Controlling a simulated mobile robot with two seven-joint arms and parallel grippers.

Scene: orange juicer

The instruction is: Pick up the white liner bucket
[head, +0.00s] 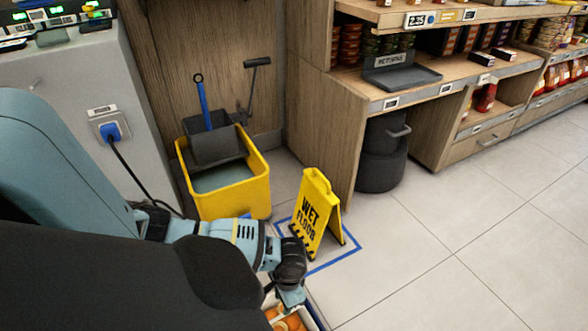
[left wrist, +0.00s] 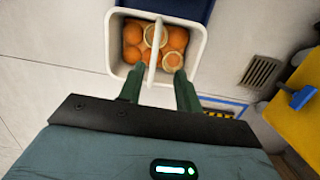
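The white liner bucket (left wrist: 109,42) holds several oranges, some of them cut, and shows at the top of the left wrist view. Its white handle (left wrist: 154,48) crosses over the middle of the opening. My left gripper (left wrist: 160,74) is open, with its two green fingers apart at the bucket's near rim. The near end of the handle lies between the fingertips in the picture; I cannot tell whether they touch it. In the head view my left gripper (head: 290,294) hides most of the bucket, and some oranges (head: 290,322) show below it. My right gripper is not in view.
A yellow wet floor sign (head: 316,215) stands inside a blue floor outline just beyond my left gripper. A yellow mop bucket (head: 232,199) stands behind. A dark blue object (left wrist: 175,8) adjoins the liner bucket. The tiled floor to the right is clear.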

